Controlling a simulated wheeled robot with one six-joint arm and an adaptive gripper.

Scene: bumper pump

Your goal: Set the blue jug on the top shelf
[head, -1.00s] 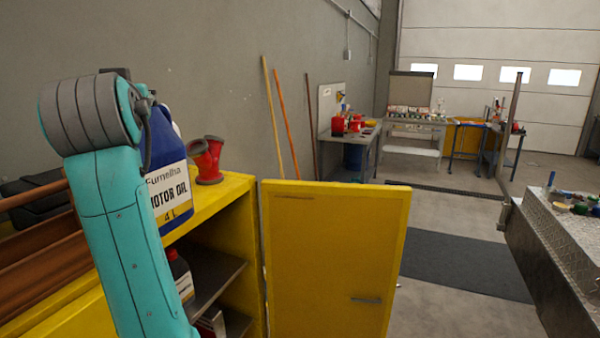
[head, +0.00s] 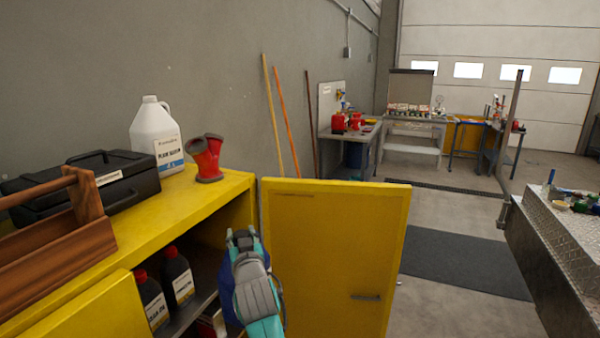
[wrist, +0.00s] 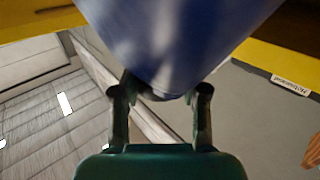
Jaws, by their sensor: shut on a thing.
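The blue jug (head: 227,292) is mostly hidden behind my arm in the head view, at the open front of the yellow cabinet. In the wrist view the jug's blue body (wrist: 180,35) fills the top middle, between the fingers. My gripper (wrist: 160,93) is shut on the jug. In the head view it sits level with the cabinet opening, below the cabinet's top. The grey upper shelf (head: 190,317) inside holds two dark bottles with red caps (head: 178,277) at its left. I cannot tell whether the jug touches the shelf.
The open right door (head: 335,260) stands close to the right of my arm; another yellow door panel (head: 90,312) is at lower left. On the cabinet's top are a white jug (head: 155,135), a red boot-like item (head: 206,160), a black case (head: 110,180) and a wooden tote (head: 60,235).

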